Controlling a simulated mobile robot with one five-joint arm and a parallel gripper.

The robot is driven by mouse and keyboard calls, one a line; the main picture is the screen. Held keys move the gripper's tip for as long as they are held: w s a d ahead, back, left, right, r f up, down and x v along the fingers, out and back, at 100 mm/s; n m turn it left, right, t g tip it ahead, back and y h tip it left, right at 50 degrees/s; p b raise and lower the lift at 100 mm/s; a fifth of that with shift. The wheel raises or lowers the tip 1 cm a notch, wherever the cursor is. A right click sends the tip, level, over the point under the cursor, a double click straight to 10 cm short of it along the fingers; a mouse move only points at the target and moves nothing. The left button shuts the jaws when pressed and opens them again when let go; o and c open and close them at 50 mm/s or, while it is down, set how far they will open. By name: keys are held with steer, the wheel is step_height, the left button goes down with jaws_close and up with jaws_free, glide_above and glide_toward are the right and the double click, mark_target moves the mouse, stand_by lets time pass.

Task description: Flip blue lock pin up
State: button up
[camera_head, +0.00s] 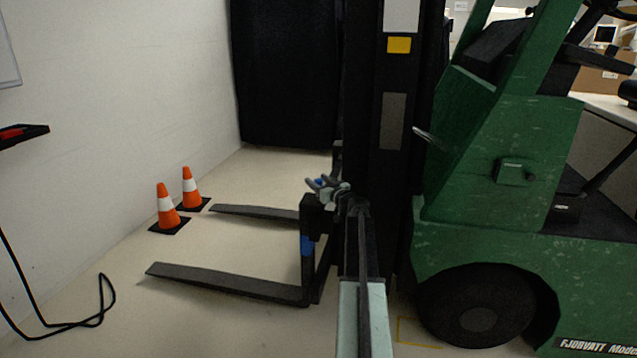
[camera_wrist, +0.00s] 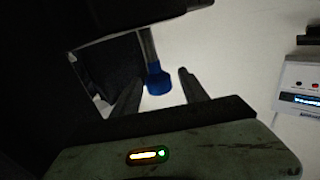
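The blue lock pin (camera_wrist: 158,80) shows in the wrist view as a blue cap on a dark stem, the stem running up out of the black metal above it. My gripper (camera_wrist: 161,77) has its two dark fingers apart, one on each side of the blue cap. A light gap shows on the right of the cap; on the left the finger looks close, and I cannot tell if it touches. In the head view my gripper (camera_head: 319,184) is at the top of the near fork's upright, with a small blue spot between its fingers.
A green forklift (camera_head: 470,200) stands on the right, its black mast beside my arm. The near fork (camera_head: 225,284) and far fork (camera_head: 255,213) reach left. A blue patch (camera_head: 307,245) is on the near fork's upright. Two orange cones (camera_head: 167,205) (camera_head: 190,187) stand by the wall.

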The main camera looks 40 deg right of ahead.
steer(key=v, duration=0.8)
stand_by(0.4)
